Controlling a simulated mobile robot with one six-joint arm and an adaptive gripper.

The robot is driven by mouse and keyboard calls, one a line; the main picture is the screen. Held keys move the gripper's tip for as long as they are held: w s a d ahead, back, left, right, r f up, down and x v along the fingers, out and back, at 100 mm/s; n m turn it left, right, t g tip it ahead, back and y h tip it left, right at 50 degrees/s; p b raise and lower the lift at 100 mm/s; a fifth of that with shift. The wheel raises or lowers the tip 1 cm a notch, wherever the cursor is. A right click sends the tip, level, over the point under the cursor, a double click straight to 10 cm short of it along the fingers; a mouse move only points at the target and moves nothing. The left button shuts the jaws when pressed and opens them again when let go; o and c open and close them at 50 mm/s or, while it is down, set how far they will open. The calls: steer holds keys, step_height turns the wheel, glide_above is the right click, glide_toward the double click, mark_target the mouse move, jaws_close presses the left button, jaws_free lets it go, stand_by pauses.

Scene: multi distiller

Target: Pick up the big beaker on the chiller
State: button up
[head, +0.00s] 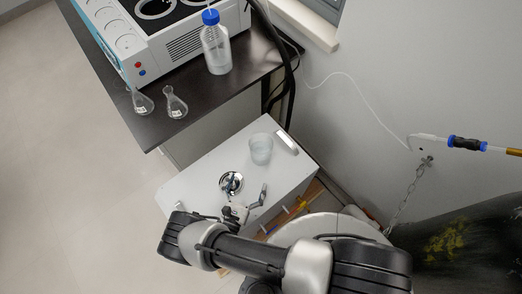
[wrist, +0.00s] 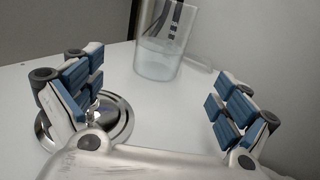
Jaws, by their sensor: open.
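The big beaker (head: 261,148) is clear glass and stands upright on the white top of the chiller (head: 190,185), near its back right part. In the wrist view the beaker (wrist: 158,62) stands beyond my fingers, and its top is cut off by the picture edge. My gripper (head: 247,205) is over the front part of the chiller, apart from the beaker. In the wrist view my gripper (wrist: 158,100) is open and empty, with blue-padded fingers spread wide left and right. My arm hides part of the chiller's front.
A round metal fitting (head: 231,182) lies on the chiller left of the beaker; it also shows behind the left finger in the wrist view (wrist: 118,122). A dark table (head: 215,100) holds two flasks (head: 175,103), a blue-capped bottle (head: 216,50) and a white machine (head: 185,45). A wall stands at right.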

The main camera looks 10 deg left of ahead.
mark_target(257, 160)
steer(key=w, duration=0.2)
steer(key=w+d, duration=0.1)
steer(key=w, duration=0.2)
steer(key=w+b, duration=0.1)
steer(key=w, duration=0.1)
steer(key=shift+w+d, duration=0.25)
steer(key=shift+w, duration=0.1)
steer(key=shift+w+d+r+b, duration=0.1)
steer(key=shift+w+d+b, duration=0.1)
steer(key=shift+w, duration=0.75)
steer(key=shift+w+d+f+b, duration=0.15)
steer(key=shift+w+b, duration=0.1)
steer(key=shift+w, duration=0.65)
steer(key=shift+w+d+r+b, duration=0.15)
steer(key=shift+w+d+b, duration=0.05)
steer(key=shift+w, duration=0.75)
steer(key=shift+c, duration=0.5)
steer(key=c, duration=1.5)
